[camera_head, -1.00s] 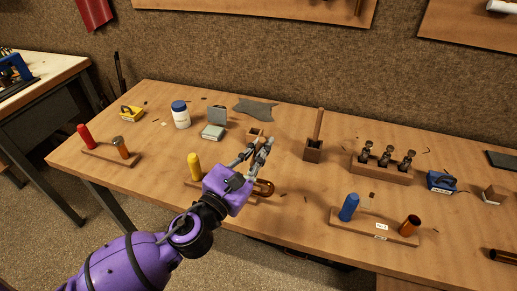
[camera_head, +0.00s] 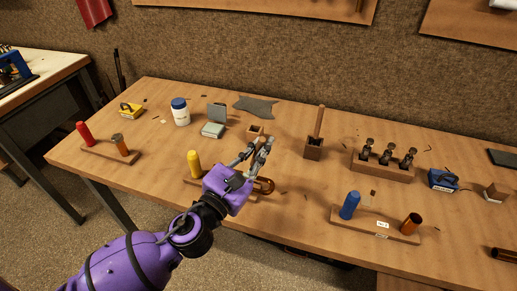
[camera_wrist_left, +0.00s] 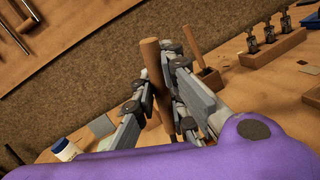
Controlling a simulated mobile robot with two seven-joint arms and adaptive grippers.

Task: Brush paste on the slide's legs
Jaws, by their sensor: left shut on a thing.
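My left gripper (camera_head: 258,151) is shut on a wooden handle (camera_wrist_left: 152,57), which stands up between its fingers in the left wrist view (camera_wrist_left: 158,100). The lower end of the handle is hidden by the fingers. Under and behind the gripper in the head view lies a wooden holder with a yellow peg (camera_head: 194,164). A copper-brown curved tube end (camera_head: 265,187), perhaps the slide, shows beside my wrist; its legs are mostly hidden. A white jar with a blue lid (camera_head: 181,114) stands at the back left. My right gripper is not in view.
Holders with red (camera_head: 84,132) and blue pegs (camera_head: 349,206) lie left and right.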

